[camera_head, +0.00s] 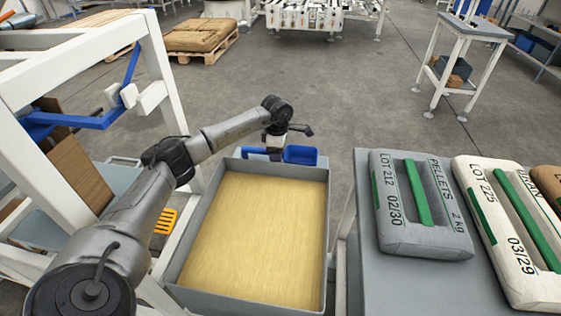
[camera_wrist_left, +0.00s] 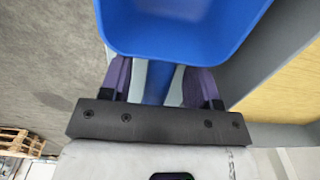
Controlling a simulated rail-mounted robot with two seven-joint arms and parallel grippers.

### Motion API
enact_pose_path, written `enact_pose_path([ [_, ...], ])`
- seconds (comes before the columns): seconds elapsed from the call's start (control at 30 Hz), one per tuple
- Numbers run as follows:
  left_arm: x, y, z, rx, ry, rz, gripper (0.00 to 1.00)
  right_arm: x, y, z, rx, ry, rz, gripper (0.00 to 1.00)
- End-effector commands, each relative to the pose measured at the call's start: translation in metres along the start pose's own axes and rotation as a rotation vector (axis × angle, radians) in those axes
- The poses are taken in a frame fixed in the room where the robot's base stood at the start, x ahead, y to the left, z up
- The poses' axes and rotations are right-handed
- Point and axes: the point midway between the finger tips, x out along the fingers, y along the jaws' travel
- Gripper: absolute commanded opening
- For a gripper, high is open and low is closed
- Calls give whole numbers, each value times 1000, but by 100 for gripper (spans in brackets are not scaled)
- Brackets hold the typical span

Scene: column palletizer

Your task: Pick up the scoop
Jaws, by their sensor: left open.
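The blue scoop (camera_head: 301,155) is at the far edge of the grey bin in the head view. In the left wrist view its bowl (camera_wrist_left: 180,28) fills the top and its blue handle runs down toward my gripper. My left gripper (camera_head: 275,151) is at the bin's far rim, beside the scoop's bowl. In the wrist view its two fingers (camera_wrist_left: 160,80) stand apart on either side of the handle, with gaps showing between handle and fingers. My right gripper is not in view.
The grey bin (camera_head: 325,240) holds yellow grain-like material. A grey pellet bag (camera_head: 391,215) and a white bag (camera_head: 480,215) lie on a grey table at the right. A white frame (camera_head: 165,90) stands at the left. Open floor lies beyond the bin.

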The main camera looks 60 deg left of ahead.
Motion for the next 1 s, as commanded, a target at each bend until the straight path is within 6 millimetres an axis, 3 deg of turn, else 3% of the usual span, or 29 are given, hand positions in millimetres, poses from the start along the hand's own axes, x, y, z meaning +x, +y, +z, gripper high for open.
enact_pose_path([
  [0.03, 12, 0, 0, 0, 0, 0, 56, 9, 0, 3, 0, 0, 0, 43],
  [0.13, 22, 0, 0, 0, 1, 0, 56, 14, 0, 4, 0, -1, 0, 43],
  [0.47, 24, 0, 0, 0, 0, 0, 56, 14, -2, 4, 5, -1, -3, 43],
  [1.0, 24, 0, 0, 1, -1, 0, 4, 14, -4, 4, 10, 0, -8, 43],
])
